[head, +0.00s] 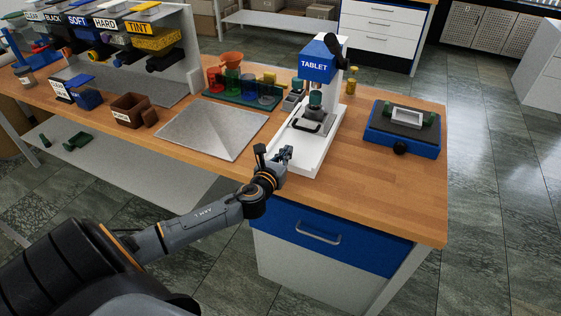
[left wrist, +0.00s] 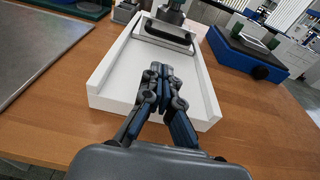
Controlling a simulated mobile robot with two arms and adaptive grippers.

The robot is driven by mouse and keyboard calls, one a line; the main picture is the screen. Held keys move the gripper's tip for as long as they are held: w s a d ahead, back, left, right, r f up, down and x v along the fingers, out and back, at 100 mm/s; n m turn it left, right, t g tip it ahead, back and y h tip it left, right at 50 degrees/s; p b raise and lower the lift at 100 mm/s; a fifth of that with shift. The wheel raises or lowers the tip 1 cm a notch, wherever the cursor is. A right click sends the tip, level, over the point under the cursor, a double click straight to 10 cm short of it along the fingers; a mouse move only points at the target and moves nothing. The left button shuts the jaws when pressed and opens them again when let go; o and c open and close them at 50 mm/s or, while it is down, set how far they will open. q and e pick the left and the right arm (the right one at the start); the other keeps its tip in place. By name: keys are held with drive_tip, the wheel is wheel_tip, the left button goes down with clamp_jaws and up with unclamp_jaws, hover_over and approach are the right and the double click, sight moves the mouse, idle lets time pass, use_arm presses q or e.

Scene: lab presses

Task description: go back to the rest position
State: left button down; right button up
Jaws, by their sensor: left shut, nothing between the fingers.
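My left gripper (head: 286,154) reaches in from the left and is over the front end of the white tray-like base (head: 300,163) of the tablet press (head: 318,68). In the left wrist view its fingers (left wrist: 161,75) are together with nothing between them, above the white base (left wrist: 205,108). My right gripper is not in view.
A grey metal plate (head: 212,132) lies left of the press. A green rack (head: 240,97) with coloured cups stands behind it. A blue device (head: 403,140) sits at the right. The wooden tabletop (head: 380,195) is clear at the front right.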

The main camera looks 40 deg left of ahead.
use_arm(q)
drive_tip(key=v, duration=0.3)
drive_tip(key=shift+s+d+r, duration=0.15)
drive_tip(key=shift+r, duration=0.05)
drive_tip(key=shift+s+d, duration=0.1)
drive_tip(key=shift+s, duration=0.45)
drive_tip(key=shift+s+d, duration=0.1)
drive_tip(key=s+d+f+n+g+h, duration=0.1)
drive_tip(key=s+d+f+n+g, duration=0.4)
drive_tip(key=s+n, duration=0.5)
drive_tip(key=s+d+f+n+g+h, duration=0.2)
drive_tip(key=s+d+n+g, duration=0.1)
drive_tip(key=s+d+n, duration=0.55)
drive_tip(key=s+d+f+n+g+h, duration=0.1)
drive_tip(key=s+d+f+n+g, duration=0.35)
drive_tip(key=s+n, duration=0.7)
wheel_tip(320, 180, down, 25)
drive_tip(key=n+g, duration=0.1)
drive_tip(key=s+a+f+g, duration=0.1)
drive_tip(key=s+a+f, duration=0.2)
drive_tip(key=s+f, duration=1.2)
drive_tip(key=shift+s+f, duration=0.3)
drive_tip(key=shift+s, duration=0.75)
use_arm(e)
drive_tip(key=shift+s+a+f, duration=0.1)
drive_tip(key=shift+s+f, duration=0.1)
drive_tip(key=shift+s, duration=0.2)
